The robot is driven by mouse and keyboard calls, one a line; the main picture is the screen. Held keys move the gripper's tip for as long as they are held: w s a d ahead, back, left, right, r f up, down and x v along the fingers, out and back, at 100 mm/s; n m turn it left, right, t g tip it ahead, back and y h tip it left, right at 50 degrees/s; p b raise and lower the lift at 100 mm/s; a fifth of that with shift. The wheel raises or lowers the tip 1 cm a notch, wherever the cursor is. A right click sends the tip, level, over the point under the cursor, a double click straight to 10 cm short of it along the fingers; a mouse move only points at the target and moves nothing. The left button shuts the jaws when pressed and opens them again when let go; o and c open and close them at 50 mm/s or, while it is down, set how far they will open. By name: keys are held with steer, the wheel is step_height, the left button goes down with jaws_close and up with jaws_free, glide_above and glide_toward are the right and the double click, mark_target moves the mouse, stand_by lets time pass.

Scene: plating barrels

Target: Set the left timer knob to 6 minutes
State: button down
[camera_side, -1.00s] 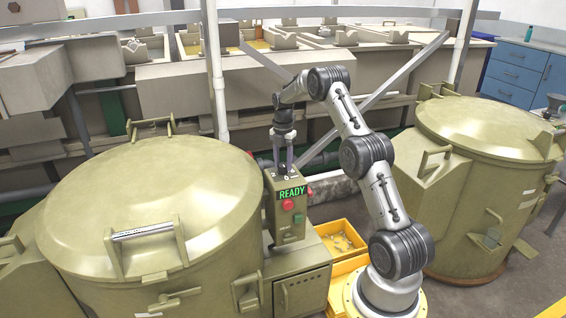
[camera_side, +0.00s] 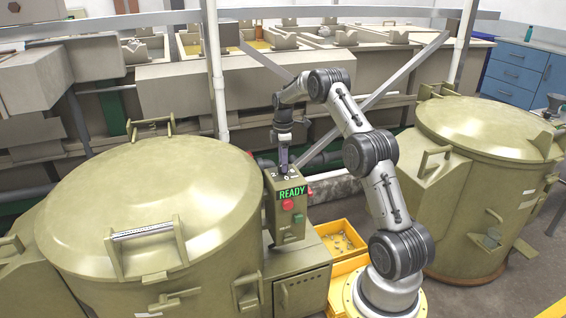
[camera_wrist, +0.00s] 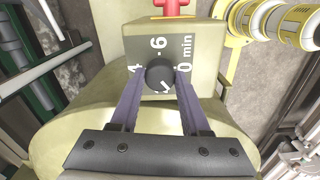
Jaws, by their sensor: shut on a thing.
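The timer knob (camera_wrist: 160,76) is a round dark dial on the top face of the control box (camera_side: 287,232). In the wrist view, the digits 4, 6 and 0 and the word min show around it. A pale mark shows on the knob's lower part, but I cannot tell exactly which number it indicates. My gripper (camera_wrist: 160,82) points down over the box, with its purple-grey fingers shut on the knob from either side. In the side view, my gripper (camera_side: 284,168) hides most of the knob.
The box front has a green READY display (camera_side: 292,193), a red button (camera_side: 287,205) and a green button (camera_side: 298,218). A large olive barrel (camera_side: 150,210) stands close on the left, another (camera_side: 487,140) on the right. Yellow bins (camera_side: 342,240) lie beside the box.

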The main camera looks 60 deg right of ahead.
steer(key=m, duration=0.5)
steer(key=shift+m, duration=0.3)
steer(key=m, duration=0.5)
steer(key=shift+r, duration=0.1)
steer(key=m, duration=0.5)
steer(key=shift+m, duration=0.4)
steer(key=m, duration=2.1)
steer(key=shift+m, duration=0.4)
steer(key=m, duration=0.5)
